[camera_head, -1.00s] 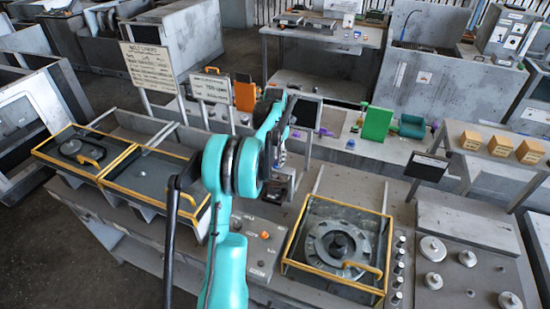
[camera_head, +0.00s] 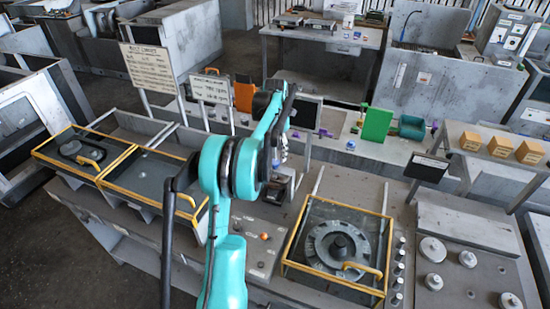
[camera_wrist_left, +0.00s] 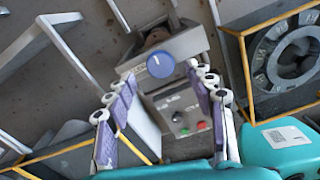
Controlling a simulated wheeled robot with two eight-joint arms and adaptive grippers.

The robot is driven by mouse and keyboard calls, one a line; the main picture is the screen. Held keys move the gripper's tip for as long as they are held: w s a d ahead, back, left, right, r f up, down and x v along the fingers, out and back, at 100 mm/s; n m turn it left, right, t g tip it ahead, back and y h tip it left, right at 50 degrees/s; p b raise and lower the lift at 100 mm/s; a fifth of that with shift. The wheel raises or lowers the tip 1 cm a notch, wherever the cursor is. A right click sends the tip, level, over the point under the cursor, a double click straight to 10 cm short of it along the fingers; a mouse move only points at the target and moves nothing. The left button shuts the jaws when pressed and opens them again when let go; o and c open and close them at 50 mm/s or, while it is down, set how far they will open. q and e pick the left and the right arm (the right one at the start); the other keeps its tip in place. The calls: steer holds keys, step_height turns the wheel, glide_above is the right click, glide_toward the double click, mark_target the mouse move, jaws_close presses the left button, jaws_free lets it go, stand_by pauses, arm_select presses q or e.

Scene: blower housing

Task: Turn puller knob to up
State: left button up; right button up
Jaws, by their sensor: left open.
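A round blue knob (camera_wrist_left: 160,64) with a short white mark sits on a grey box (camera_wrist_left: 178,46) in the left wrist view. The mark points roughly up and left in that picture. My left gripper (camera_wrist_left: 160,76) is open, with its purple-padded fingers on either side of the knob, apart from it. In the head view my left gripper (camera_head: 282,150) is over the small box (camera_head: 283,187) behind the control panel. My right gripper is not in view.
A control panel (camera_wrist_left: 180,113) with green and red buttons is just below the knob. A yellow-framed case (camera_head: 330,212) with a dial stands to the right; two more (camera_head: 98,180) stand left. Metal knobs (camera_head: 433,250) are on the far right plate. Signs (camera_head: 150,65) stand behind.

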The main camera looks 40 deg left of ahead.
mark_target(275, 162)
arm_select(q)
step_height(275, 162, up, 9)
steer(key=shift+f, duration=0.2)
stand_by(0.6)
